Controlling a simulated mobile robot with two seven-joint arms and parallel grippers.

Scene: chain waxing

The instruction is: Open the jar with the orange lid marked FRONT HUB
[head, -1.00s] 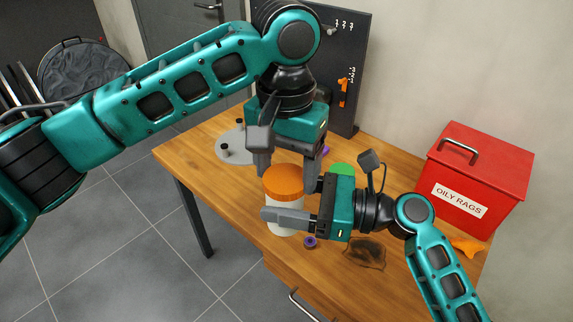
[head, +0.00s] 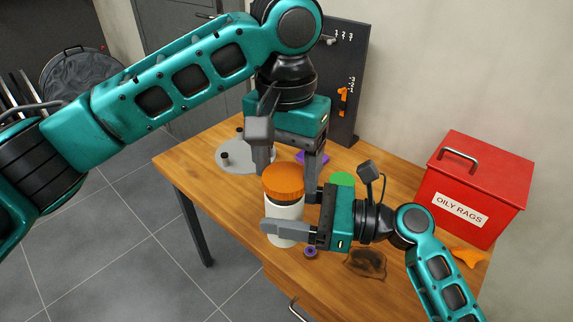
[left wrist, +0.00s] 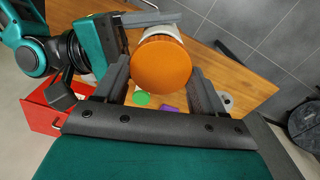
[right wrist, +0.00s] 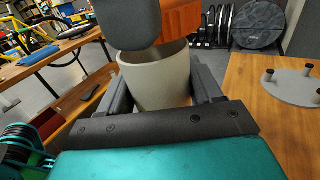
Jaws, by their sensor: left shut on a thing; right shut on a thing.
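The orange lid (head: 283,180) is between the fingers of my left gripper (head: 288,165), which is shut on it. The lid also shows face-on in the left wrist view (left wrist: 161,64); no marking is readable on it. The pale jar (head: 285,212) stands below the lid, held around its side by my right gripper (head: 290,232). In the right wrist view the jar (right wrist: 157,78) shows its bare top rim, with the lid (right wrist: 182,18) above and apart from it. A left finger hides part of the lid there. The jar's contents are hidden.
A green round thing (head: 342,179) and a purple one (head: 318,158) lie behind the grippers. A small purple ring (head: 310,252) and dark stain (head: 367,264) are in front. A grey pegged plate (head: 236,157) is left; a red OILY RAGS box (head: 475,185) and orange cloth (head: 468,257) are right.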

